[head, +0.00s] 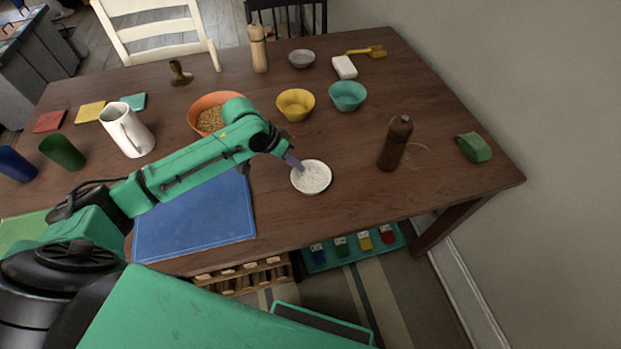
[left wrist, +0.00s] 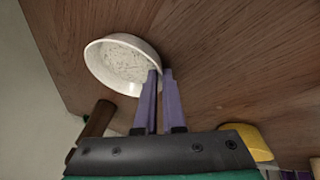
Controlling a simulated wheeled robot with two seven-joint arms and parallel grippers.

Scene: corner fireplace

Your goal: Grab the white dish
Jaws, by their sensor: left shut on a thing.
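The white dish (head: 313,180) is a small round bowl with a speckled inside, on the brown table right of the blue placemat. In the left wrist view the dish (left wrist: 112,62) shows at the upper left, with my fingers at its rim. My left gripper (head: 293,162), with purple fingers, comes in from the left and is shut on the dish's rim. In the left wrist view its two fingers (left wrist: 160,78) lie close together, one inside the rim and one outside. I cannot tell whether the dish is lifted off the table. My right gripper is not in view.
A brown bottle (head: 395,143) stands right of the dish. A yellow bowl (head: 296,105), a teal bowl (head: 347,96) and an orange bowl (head: 203,103) stand behind it. The blue placemat (head: 195,222) lies left. A green block (head: 474,148) lies near the right edge. Table between dish and bottle is clear.

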